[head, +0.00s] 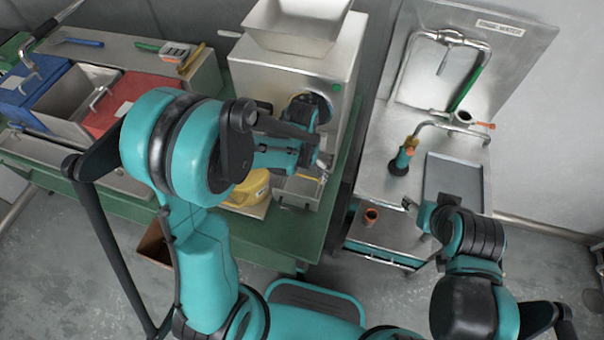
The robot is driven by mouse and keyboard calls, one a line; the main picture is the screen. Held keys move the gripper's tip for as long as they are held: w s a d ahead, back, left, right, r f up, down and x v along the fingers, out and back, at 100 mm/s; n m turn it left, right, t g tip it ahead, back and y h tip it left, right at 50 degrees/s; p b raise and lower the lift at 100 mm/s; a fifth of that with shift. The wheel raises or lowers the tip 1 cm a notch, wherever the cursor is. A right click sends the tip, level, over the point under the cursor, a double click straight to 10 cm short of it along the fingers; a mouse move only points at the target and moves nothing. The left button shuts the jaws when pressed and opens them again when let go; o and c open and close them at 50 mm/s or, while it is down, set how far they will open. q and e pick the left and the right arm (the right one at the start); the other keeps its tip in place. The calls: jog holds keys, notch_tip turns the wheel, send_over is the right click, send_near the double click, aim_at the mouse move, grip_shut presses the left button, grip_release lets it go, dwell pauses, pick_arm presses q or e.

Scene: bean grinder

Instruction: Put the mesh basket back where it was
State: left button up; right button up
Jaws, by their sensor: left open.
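My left gripper (318,150) is open in front of the steel grinder (290,78), close to the dark round opening on its front. A small grey open-topped container (299,192) stands below the gripper on the green bench. It may be the mesh basket, but I cannot make out any mesh. My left arm hides part of the bench and the grinder's lower left side. My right gripper (412,206) is over the steel table at the right, small and partly hidden by its own arm. I cannot tell its jaw state.
A yellow object (248,188) sits left of the grey container. Blue and red bins (38,92) stand at the left. A gap separates bench and sink table.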

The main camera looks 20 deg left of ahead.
aim_at(302, 175)
pick_arm(q)
notch_tip(302, 175, up, 10)
jog(key=p, duration=0.3)
jog(key=s+a+r+t, duration=0.4)
jog(key=s+r+t, duration=0.3)
jog(key=s+r, duration=0.2)
jog(key=shift+s+a+r, duration=0.3)
jog(key=shift+s+a, duration=0.05)
jog(key=shift+s, duration=0.35)
jog(key=shift+f, duration=0.1)
notch_tip(302, 175, down, 5)
jog(key=b, duration=0.4)
jog(key=shift+b, duration=0.4)
